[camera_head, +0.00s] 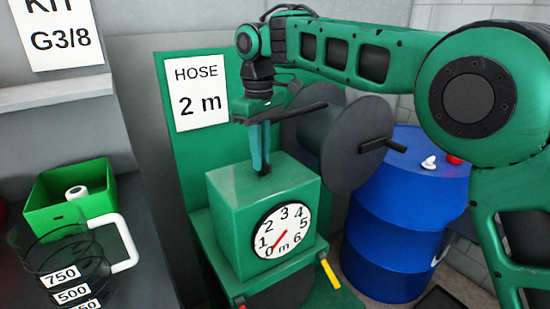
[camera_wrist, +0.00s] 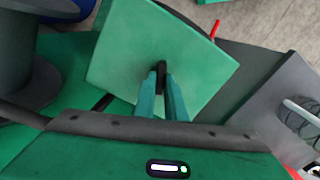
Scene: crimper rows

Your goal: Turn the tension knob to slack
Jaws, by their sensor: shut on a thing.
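A green box (camera_head: 228,225) stands on a green bench, with a round white dial on its front numbered up to 6 and marked m. The dial's red needle points near 0. A small black knob (camera_wrist: 161,70) stands upright on the box's top, near its middle. My gripper (camera_head: 262,166) points straight down over the box, its two green fingers shut on the knob. The gripper also shows in the wrist view (camera_wrist: 162,82), with the knob between the fingertips. The fingers hide part of the knob. I see no slack mark.
A dark grey reel (camera_head: 350,145) with a black axle is close right of my gripper. A blue drum (camera_head: 395,225) stands behind. A yellow-handled lever (camera_head: 329,273) is at the bench front. A green bin (camera_head: 62,215) and a clear jug (camera_head: 125,245) are at left. A sign (camera_head: 197,97) reads HOSE 2 m.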

